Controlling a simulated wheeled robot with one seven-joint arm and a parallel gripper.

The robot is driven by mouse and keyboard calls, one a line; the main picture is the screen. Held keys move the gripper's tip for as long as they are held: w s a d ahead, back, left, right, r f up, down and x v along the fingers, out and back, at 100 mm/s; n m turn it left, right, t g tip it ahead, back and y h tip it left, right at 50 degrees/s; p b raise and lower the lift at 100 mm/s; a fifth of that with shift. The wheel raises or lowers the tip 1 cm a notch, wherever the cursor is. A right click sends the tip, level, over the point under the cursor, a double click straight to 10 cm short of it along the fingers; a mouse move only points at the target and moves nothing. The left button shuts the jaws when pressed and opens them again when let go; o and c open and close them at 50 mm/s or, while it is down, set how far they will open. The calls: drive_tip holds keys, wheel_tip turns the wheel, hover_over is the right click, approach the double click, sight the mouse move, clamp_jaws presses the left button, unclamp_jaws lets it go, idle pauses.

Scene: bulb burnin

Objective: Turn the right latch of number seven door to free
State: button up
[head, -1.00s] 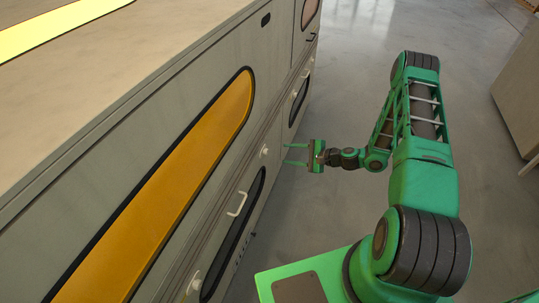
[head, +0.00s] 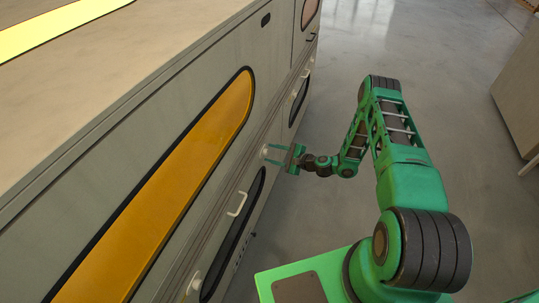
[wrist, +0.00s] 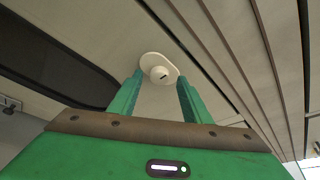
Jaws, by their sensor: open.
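The right latch (wrist: 160,70) is a pale oval plate with a round knob and a short dark mark, seen in the wrist view between and just beyond my fingertips. My gripper (head: 274,156) is open, with its two fingers at the latch in the head view and nothing held. In the wrist view the fingers of my gripper (wrist: 160,92) stand either side of the knob; whether they touch it I cannot tell. The lower door (head: 226,240) has a dark window, a white handle (head: 237,204) and a left latch (head: 195,283). No door number is readable.
The grey cabinet (head: 215,55) fills the left, with a long orange window (head: 165,205) above the lower door. Another door with a dark window (head: 299,100) lies farther along. The floor (head: 300,225) is open to the right of the cabinet.

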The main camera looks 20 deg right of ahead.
drive_tip(key=shift+w+a+f, duration=0.2)
drive_tip(key=shift+w+a, duration=0.25)
drive_tip(key=shift+w, duration=0.05)
clamp_jaws()
drive_tip(key=shift+a, duration=0.1)
drive_tip(key=shift+r, duration=0.1)
